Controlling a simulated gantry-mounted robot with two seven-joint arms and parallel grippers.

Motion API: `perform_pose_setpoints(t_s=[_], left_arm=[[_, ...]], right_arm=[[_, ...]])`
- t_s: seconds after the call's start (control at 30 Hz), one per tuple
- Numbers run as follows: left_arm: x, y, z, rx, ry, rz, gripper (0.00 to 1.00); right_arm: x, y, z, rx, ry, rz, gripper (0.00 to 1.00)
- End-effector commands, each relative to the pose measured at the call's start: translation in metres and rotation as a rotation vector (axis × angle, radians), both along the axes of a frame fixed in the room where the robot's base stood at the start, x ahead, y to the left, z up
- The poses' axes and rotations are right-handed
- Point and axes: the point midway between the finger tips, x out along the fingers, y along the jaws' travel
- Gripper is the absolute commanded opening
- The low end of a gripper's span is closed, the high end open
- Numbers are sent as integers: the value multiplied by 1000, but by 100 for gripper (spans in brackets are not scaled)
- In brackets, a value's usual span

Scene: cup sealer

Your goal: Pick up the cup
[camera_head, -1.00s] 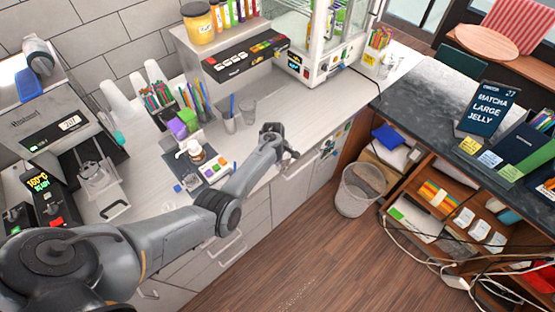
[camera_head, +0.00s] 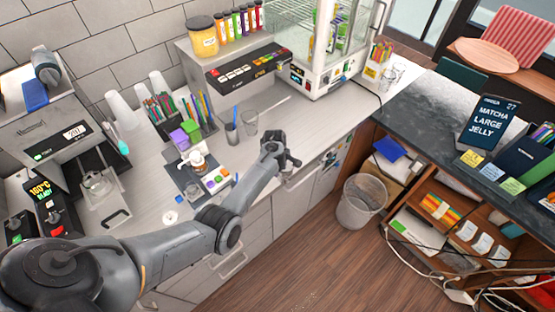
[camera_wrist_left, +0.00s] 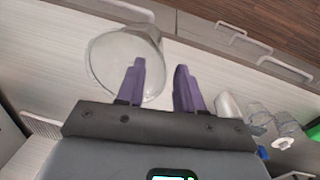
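A clear, empty-looking cup (camera_head: 250,122) stands on the white counter, beside a cup holding a blue stick. My left gripper (camera_head: 284,154) is at the counter's front edge, to the right of and nearer than the cup. In the wrist view its two purple fingers (camera_wrist_left: 160,85) are apart with nothing held between them. One finger overlaps the cup's side in the picture; I cannot tell whether they touch. My right gripper is not in view.
A cup with a blue stick (camera_head: 232,133) stands just left of the clear cup. A dark tray (camera_head: 181,172) with small items lies further left, near a sealing machine (camera_head: 62,143). A button panel (camera_head: 245,72) stands behind. A waste bin (camera_head: 360,200) is on the floor.

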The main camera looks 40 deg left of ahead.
Motion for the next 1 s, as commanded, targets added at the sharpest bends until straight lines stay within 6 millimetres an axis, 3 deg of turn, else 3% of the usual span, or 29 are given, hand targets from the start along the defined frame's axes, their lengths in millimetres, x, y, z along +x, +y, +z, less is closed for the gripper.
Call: perform_pose_setpoints(t_s=[0.3, 0.43, 0.6, 0.93, 1.0], left_arm=[[-6, 1, 53, 3, -3, -1, 36], [-8, 1, 68, 2, -1, -1, 36], [-9, 0, 79, 1, 0, -1, 36], [-10, 0, 81, 0, 1, -1, 36], [-10, 0, 81, 0, 1, -1, 47]], right_arm=[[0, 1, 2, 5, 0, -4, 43], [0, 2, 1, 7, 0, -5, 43], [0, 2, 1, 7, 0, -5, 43], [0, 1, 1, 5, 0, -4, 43], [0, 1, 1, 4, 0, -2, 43]])
